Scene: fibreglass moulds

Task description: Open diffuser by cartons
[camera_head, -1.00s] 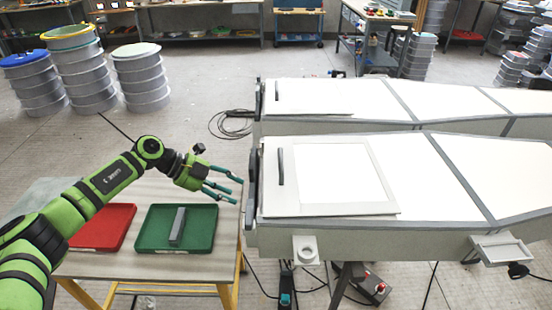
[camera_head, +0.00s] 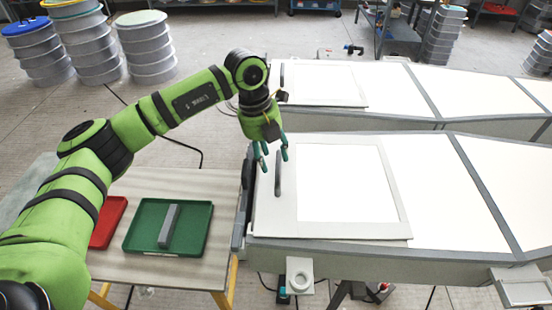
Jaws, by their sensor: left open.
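A long white mould with grey edges (camera_head: 413,180) lies at the right. On its near left end is a white framed panel (camera_head: 348,183), lying flat, with a dark grey bar handle (camera_head: 278,173) along its left side. My left gripper (camera_head: 273,160) points down at the top end of this handle. Its teal fingers are apart, and no object shows between them. I cannot tell whether a finger touches the handle. My right gripper is not in view. No cartons are clearly identifiable.
A second mould (camera_head: 398,92) with a similar panel lies behind. A table at the left holds a green tray (camera_head: 140,229) with a grey bar (camera_head: 169,225) and a red tray (camera_head: 107,222). Stacked round containers (camera_head: 147,48) stand at the back left.

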